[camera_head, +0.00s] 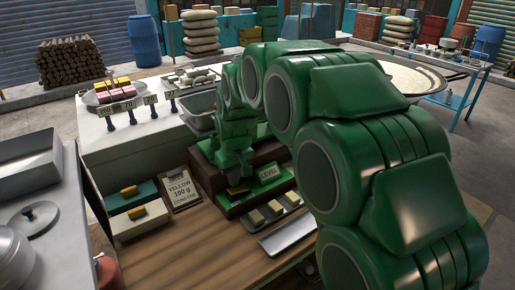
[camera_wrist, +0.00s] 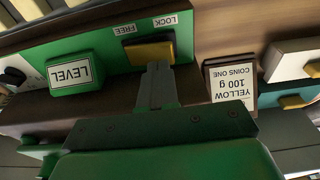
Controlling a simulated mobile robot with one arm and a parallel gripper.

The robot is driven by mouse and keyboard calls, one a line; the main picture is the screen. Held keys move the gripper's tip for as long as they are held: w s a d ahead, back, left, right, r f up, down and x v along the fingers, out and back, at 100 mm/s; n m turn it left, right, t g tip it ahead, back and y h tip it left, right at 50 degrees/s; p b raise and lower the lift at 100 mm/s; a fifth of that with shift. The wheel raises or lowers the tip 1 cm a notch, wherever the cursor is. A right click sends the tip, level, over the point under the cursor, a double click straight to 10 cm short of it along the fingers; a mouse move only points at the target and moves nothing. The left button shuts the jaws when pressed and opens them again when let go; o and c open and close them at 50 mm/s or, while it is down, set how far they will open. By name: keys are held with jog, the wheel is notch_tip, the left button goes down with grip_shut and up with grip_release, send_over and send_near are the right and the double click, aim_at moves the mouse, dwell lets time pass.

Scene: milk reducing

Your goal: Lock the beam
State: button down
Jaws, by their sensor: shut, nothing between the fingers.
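The beam lock is a yellow block (camera_wrist: 149,49) on a green panel (camera_wrist: 97,60). Labels FREE (camera_wrist: 124,30) and LOCK (camera_wrist: 165,20) show upside down beside it. The block spans the area by both labels, so I cannot tell which setting it is in. My gripper (camera_wrist: 158,72) is shut and empty, its fingertips right at the block's near edge; whether they touch is unclear. The beam itself is not clearly visible behind my arm.
A green LEVEL block (camera_wrist: 75,73) sits beside the lock on the panel. A card reading "YELLOW 100 g" (camera_head: 181,190) stands to the left, near boxes with yellow pieces (camera_head: 139,218). A metal tray with blocks (camera_head: 287,233) lies in front, on the right.

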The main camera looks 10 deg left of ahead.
jog(key=shift+f, duration=1.15)
dwell(0.9)
jog(key=shift+r, duration=3.55)
